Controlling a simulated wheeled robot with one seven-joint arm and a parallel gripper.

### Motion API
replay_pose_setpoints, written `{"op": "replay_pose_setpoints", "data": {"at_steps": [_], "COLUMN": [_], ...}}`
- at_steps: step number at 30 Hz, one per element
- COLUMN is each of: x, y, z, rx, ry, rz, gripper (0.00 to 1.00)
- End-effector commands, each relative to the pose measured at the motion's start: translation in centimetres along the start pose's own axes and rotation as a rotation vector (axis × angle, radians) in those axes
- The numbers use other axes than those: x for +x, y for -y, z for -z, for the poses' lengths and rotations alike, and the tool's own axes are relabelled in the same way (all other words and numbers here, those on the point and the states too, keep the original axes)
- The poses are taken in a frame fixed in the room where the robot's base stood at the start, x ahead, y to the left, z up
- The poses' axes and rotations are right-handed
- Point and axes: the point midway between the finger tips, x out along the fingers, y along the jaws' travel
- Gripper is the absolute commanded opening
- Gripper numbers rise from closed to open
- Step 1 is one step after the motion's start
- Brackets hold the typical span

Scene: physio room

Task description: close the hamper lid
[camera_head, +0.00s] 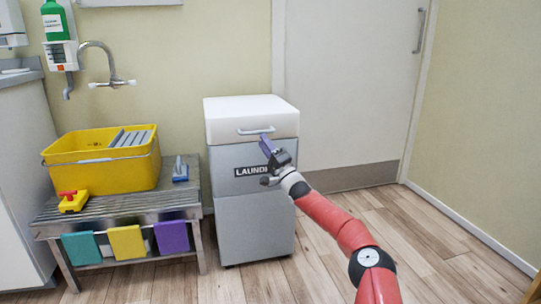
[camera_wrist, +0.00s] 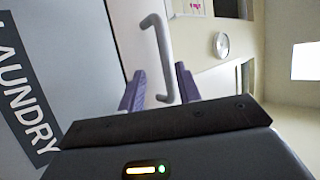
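The laundry hamper (camera_head: 252,218) is a tall grey box with a "LAUNDRY" label, standing against the wall. Its thick white lid (camera_head: 250,112) lies level across the top, and I see no clear gap under it. A handle (camera_head: 256,131) is on the lid's front face; it shows as a grey bar in the wrist view (camera_wrist: 163,55). My gripper (camera_head: 265,143) is just in front of and below the handle's right end. In the wrist view, its purple fingers (camera_wrist: 159,88) are apart, with the handle's near end appearing between them. Contact with the handle cannot be told.
A slatted bench (camera_head: 115,207) left of the hamper carries a yellow bucket (camera_head: 80,172) and a yellow-and-red item (camera_head: 73,202). Coloured cloths (camera_head: 127,243) hang on its front. A closed door (camera_head: 350,80) is behind, right. The wooden floor (camera_head: 440,250) on the right is clear.

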Motion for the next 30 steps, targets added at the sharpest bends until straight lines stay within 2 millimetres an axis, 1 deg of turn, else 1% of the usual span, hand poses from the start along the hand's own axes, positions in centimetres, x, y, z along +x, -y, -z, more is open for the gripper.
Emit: {"op": "replay_pose_setpoints", "data": {"at_steps": [1,3,9,13,21,23,26,29,30], "x": [-0.7,-1.5,-3.1,-3.4,-3.4,-3.2,-2.1,-0.5,0.1], "y": [0.0,0.1,0.1,0.1,0.2,0.4,1.8,4.2,5.4], "z": [0.0,0.0,-0.1,-0.1,-0.1,-0.5,-2.8,-7.7,-10.3], "rx": [0.003,0.002,0.001,0.0,0.0,-0.002,-0.011,-0.029,-0.041], "ry": [0.0,0.0,0.0,0.001,0.002,0.013,0.081,0.225,0.302], "rz": [0.001,0.001,0.001,0.003,0.003,0.004,0.009,0.011,0.007], "gripper": [0.34,0.34,0.34,0.34,0.34,0.34,0.34,0.34,0.34]}}
